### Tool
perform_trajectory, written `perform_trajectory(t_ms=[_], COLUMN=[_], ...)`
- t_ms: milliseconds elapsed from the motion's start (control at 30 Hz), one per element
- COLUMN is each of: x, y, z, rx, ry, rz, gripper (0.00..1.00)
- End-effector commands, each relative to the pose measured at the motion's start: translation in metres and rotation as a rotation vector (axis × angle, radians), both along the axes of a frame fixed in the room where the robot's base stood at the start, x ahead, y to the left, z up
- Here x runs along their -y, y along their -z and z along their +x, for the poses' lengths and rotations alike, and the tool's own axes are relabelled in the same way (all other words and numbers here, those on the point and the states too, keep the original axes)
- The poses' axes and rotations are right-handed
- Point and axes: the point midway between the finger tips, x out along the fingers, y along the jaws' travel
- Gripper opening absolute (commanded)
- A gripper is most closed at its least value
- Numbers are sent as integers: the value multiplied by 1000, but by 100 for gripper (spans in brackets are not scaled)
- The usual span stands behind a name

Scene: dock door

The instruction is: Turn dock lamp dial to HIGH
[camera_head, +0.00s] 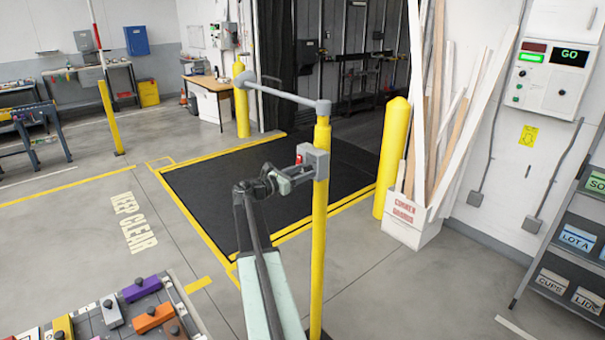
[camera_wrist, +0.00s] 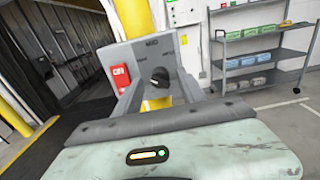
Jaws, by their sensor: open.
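A grey control box (camera_head: 317,161) is mounted on a yellow post; it also shows in the wrist view (camera_wrist: 105,58). A dark round dial (camera_wrist: 160,75) is on the face of the box, with small blurred lettering above it. A red switch or label (camera_wrist: 121,77) is to its left; red also shows on the box in the head view. My gripper (camera_head: 292,178) is at the box. In the wrist view its two grey fingers (camera_wrist: 160,92) are open, one on each side of the dial. I cannot tell whether they touch it, or the dial's setting.
A horizontal grey bar (camera_head: 282,93) tops the post. A white bin of planks (camera_head: 409,220) and another yellow post (camera_head: 393,155) stand to the right. Shelving (camera_head: 565,250) is at far right. A tray of coloured items (camera_head: 120,318) is at lower left. The black floor mat (camera_head: 220,190) is clear.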

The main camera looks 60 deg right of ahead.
Motion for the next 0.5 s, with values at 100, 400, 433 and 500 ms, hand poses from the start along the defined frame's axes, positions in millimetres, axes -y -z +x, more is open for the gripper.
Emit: perform_trajectory(t_ms=[100,400,433,500], x=[0,0,0,0], y=[0,0,0,0], z=[0,0,0,0], rx=[0,3,6,15], ry=[0,0,0,0], rz=[0,-1,-2,-5], gripper=[34,0,0,0])
